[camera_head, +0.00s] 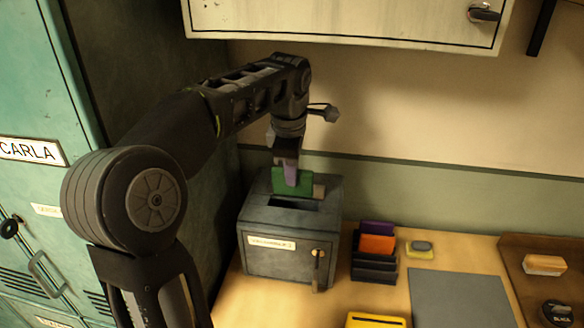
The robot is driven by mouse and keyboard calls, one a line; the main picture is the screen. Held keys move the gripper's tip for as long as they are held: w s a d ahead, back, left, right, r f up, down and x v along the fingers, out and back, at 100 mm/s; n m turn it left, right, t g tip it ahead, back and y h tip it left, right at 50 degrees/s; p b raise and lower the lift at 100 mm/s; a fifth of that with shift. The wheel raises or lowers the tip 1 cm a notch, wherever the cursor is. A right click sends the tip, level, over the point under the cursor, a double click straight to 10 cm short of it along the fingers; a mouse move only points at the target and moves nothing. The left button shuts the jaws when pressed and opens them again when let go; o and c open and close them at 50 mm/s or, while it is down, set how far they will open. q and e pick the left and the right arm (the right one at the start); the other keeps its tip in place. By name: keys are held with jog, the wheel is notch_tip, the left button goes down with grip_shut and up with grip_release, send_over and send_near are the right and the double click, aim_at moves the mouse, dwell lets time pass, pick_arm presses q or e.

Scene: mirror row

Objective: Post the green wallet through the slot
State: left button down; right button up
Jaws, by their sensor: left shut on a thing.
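The green wallet (303,182) is upright above the back part of the grey box's top. My left gripper (290,178) is shut on it from above, and a purple-grey finger shows in front of the wallet. The dark slot (293,203) is in the top of the grey metal box (262,225), just in front of and below the wallet as seen here. I cannot tell whether the wallet's lower edge touches the box. My right gripper is not in view.
A black rack (374,270) with an orange and a purple wallet stands right of the box. A yellow item (376,320), a grey mat (462,298) and a brown tray (520,283) lie on the table. A wall cabinet (345,18) hangs above; teal lockers (30,100) stand left.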

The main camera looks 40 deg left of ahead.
pick_arm(q)
jog(key=shift+f, duration=0.65)
jog(key=shift+s+b+x, duration=0.15)
jog(key=shift+b+x, duration=0.6)
jog(key=shift+x, duration=0.2)
jog(key=shift+s+b+x, duration=0.2)
jog(key=shift+b+x, duration=0.55)
jog(key=shift+x, duration=0.2)
jog(key=shift+d+f, duration=0.1)
jog(key=shift+d, duration=0.1)
grip_release()
send_near(292, 190)
jog(key=x, duration=0.2)
jog(key=shift+s+d+p, duration=0.15)
jog(key=shift+p, duration=0.25)
dwell(0.3)
